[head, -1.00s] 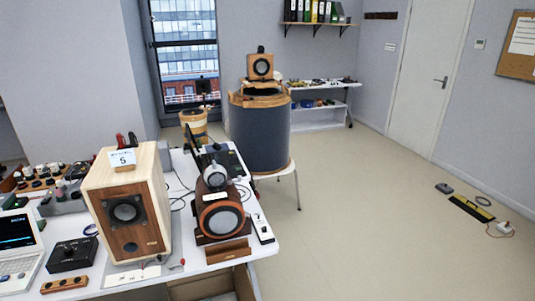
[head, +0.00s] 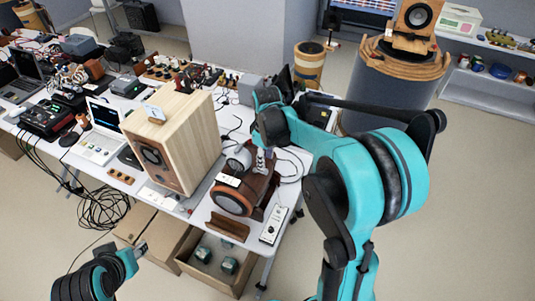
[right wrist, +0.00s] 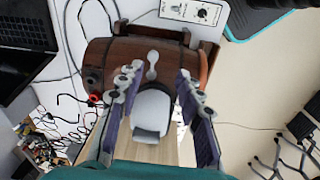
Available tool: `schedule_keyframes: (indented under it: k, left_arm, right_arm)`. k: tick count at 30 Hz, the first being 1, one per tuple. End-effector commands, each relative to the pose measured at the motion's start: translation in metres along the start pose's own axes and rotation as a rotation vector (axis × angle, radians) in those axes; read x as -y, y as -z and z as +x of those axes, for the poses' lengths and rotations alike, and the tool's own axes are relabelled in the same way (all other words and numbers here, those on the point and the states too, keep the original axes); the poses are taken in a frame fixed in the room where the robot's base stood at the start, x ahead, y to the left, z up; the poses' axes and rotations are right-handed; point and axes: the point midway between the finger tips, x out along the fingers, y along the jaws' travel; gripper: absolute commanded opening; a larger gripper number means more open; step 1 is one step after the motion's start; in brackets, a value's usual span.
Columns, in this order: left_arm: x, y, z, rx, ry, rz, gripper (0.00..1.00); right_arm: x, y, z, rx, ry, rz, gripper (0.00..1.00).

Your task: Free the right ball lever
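A dark-wood drum-shaped speaker (head: 233,197) stands near the table's front right corner. It also fills the middle of the right wrist view (right wrist: 190,60). On it, a small grey lever with a rounded end (right wrist: 152,62) stands near a larger smooth grey rounded piece (right wrist: 152,110). I cannot tell for certain which part is the right ball lever. My right gripper (head: 263,162) is above the speaker; in the right wrist view its two fingers (right wrist: 158,100) are apart, on either side of the grey piece. My left gripper (head: 138,250) is low at the left, clear of the table; its finger opening is unclear.
A tall pale-wood speaker (head: 180,145) stands left of the drum speaker. Cables and instruments crowd the left.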

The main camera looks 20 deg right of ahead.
Motion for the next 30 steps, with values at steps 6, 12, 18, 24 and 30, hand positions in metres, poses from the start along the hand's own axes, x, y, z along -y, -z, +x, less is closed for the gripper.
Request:
schedule_keyframes:
  k: [6, 12, 18, 24, 30]
  left_arm:
    - [0.000, 0.013, -0.018, 0.000, 0.000, 0.000, 0.40]
    - [0.000, 0.009, -0.013, 0.000, 0.000, 0.000, 0.40]
    - [0.000, 0.005, -0.008, 0.000, 0.000, 0.000, 0.40]
    - [0.000, 0.004, -0.006, 0.000, 0.000, 0.000, 0.40]
    - [0.000, 0.004, -0.006, 0.000, 0.000, 0.000, 0.40]
  right_arm:
    - [-0.018, 0.006, 0.004, 0.041, 0.046, -0.072, 0.36]
    - [-0.018, 0.005, 0.031, 0.045, 0.050, -0.079, 0.36]
    - [-0.017, 0.003, 0.064, 0.044, 0.049, -0.078, 0.36]
    - [-0.016, 0.003, 0.081, 0.044, 0.049, -0.077, 0.36]
    - [-0.015, 0.002, 0.083, 0.044, 0.048, -0.077, 0.36]
